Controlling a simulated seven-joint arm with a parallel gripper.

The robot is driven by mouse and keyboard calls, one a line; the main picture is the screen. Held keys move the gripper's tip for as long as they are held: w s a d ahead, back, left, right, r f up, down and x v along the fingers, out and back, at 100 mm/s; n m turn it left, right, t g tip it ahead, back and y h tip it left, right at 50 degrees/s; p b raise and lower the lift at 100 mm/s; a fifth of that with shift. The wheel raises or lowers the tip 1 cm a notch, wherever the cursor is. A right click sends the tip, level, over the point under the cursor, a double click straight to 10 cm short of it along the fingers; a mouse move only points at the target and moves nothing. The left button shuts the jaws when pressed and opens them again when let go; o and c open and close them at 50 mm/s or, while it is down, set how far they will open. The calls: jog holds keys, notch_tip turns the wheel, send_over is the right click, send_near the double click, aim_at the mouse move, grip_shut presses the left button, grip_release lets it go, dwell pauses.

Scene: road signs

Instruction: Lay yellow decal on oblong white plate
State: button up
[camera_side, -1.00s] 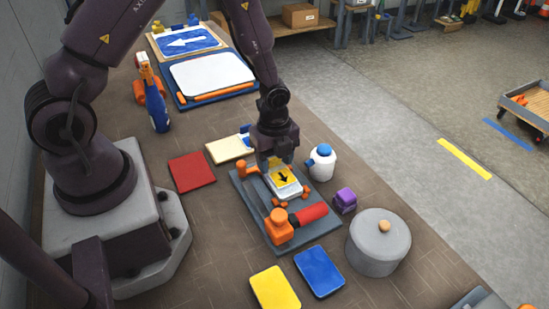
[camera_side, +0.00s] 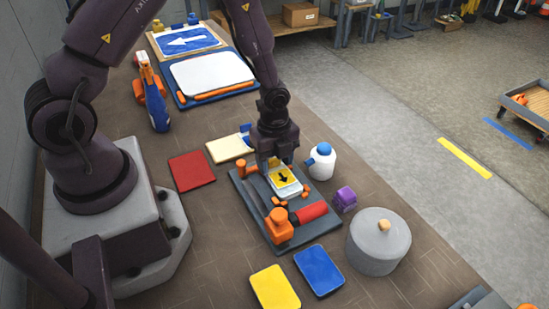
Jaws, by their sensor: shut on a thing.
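The yellow decal (camera_side: 285,178) bears a black arrow and lies nearly flat under my gripper (camera_side: 277,163). My gripper points down and is shut on the decal near its far edge; the fingertips are partly hidden. A small white piece (camera_side: 287,193) shows under the decal's near edge, over the dark blue jig board (camera_side: 313,229). I cannot tell whether it is touching the board or the decal. The oblong white plate (camera_side: 212,74) lies at the back on a blue board with an orange bar along its near edge. Its top is bare.
The jig board carries an orange clamp (camera_side: 279,226) and a red-handled tool (camera_side: 308,213). A white bottle (camera_side: 320,161), purple block (camera_side: 345,199) and grey lidded pot (camera_side: 378,241) stand to the right. Red (camera_side: 191,170), yellow (camera_side: 275,289) and blue (camera_side: 319,271) sheets lie around. A blue spray bottle (camera_side: 156,106) stands left of the plate.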

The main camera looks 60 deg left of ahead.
dwell(0.3)
jog(key=o, duration=1.3)
jog(key=shift+r, duration=3.5)
